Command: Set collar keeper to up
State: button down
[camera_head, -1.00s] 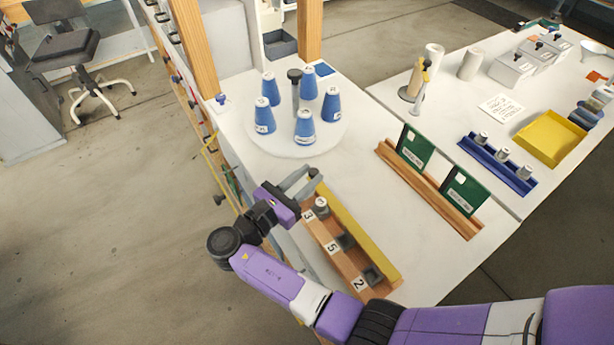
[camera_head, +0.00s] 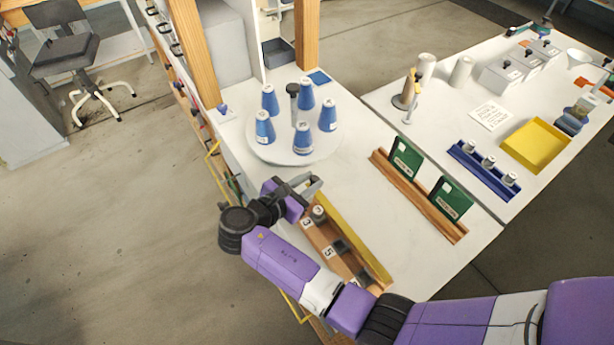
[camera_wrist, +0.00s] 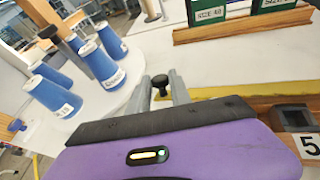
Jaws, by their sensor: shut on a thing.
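My gripper (camera_head: 310,185) is at the far end of the wooden rack on the near bench, just in front of the round white stand. In the wrist view, its grey fingers (camera_wrist: 161,90) are closed around a small piece with a round black knob (camera_wrist: 159,80) on top. The knob shows between the fingertips; the lower part of the piece is hidden by the fingers. I cannot tell for certain that this is the collar keeper, or whether it stands up or down.
The wooden rack (camera_head: 322,238) with numbered sockets and a yellow strip lies beside my arm. The white stand (camera_head: 262,150) carries several blue cones. Green cards (camera_head: 406,158) stand in a wooden rail to the right. Bare bench lies between rack and rail.

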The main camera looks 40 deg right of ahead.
jog(key=y, duration=0.1)
jog(key=d+y, duration=0.1)
jog(key=y, duration=0.1)
jog(key=shift+s+d+r+m+y, duration=0.15)
jog(key=shift+d+r+m+y, duration=0.15)
jog(key=shift+r+m, duration=0.1)
jog(key=d+y, duration=0.1)
jog(key=y, duration=0.1)
jog(key=d+y, duration=0.1)
jog(key=y, duration=0.1)
jog(key=shift+s+m+t, duration=0.2)
jog(key=shift+m+t, duration=0.1)
jog(key=shift+t, duration=0.1)
jog(key=y, duration=0.1)
jog(key=d+y, duration=0.1)
jog(key=y, duration=0.1)
jog(key=shift+s+d+f+t+y, duration=0.1)
jog(key=shift+d+f+t+y, duration=0.1)
jog(key=shift+f+t+y, duration=0.15)
jog(key=shift+s+d+f+m+t+y, duration=0.1)
jog(key=shift+d+f+m+t+y, duration=0.15)
jog(key=shift+y, duration=0.6)
jog(key=shift+d+f+m+t+y, duration=0.15)
jog(key=shift+d+y, duration=0.1)
jog(key=shift+y, duration=0.55)
jog(key=c, duration=1.2)
grip_release()
